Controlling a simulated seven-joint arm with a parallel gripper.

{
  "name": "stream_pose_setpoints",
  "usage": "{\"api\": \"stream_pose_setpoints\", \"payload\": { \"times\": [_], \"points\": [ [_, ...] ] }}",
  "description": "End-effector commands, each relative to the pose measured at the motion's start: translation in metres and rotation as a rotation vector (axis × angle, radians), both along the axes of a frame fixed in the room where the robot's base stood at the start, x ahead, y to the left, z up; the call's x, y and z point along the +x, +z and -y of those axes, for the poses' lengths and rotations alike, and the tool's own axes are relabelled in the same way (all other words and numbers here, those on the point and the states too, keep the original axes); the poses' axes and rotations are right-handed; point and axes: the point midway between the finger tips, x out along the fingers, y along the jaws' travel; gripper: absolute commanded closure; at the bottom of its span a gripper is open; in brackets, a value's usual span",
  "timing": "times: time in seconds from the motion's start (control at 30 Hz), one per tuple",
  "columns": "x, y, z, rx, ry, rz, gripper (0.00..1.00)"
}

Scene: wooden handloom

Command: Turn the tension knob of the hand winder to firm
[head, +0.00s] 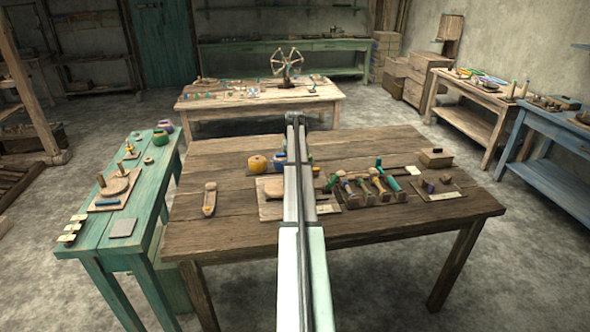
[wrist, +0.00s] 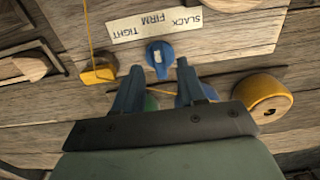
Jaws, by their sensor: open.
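In the wrist view a small blue knob (wrist: 160,47) with a white mark stands on a wooden board. Beside it is a pale label (wrist: 155,23) reading SLACK, FIRM, TIGHT, upside down in this picture, with FIRM in the middle. I cannot tell exactly which word the knob points at. My gripper (wrist: 160,66) is open, with its two blue-grey fingertips to either side and just short of the knob. I see no clear contact. In the head view my arm hides the knob and the gripper.
A yellow block (wrist: 98,74) on a yellow thread lies left of the knob. A yellow spool (wrist: 264,98) stands to the right. In the head view, several coloured-handled tools (head: 366,187) lie right of my arm on the brown table (head: 240,230). The table's front left is clear.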

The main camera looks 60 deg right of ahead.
Motion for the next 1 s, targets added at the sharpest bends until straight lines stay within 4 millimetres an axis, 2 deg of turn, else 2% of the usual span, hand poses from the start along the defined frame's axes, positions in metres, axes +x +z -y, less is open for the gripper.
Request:
{"api": "stream_pose_setpoints", "payload": {
  "times": [0.3, 0.5, 0.7, 1.0],
  "points": [
    [0.000, 0.064, 0.001, -0.001, 0.000, 0.001, 0.60],
    [0.000, 0.095, 0.001, 0.000, 0.000, 0.000, 0.60],
    [0.000, 0.111, 0.000, 0.000, 0.000, 0.000, 0.60],
    [0.000, 0.115, 0.000, 0.001, 0.000, -0.001, 0.60]
  ]
}}
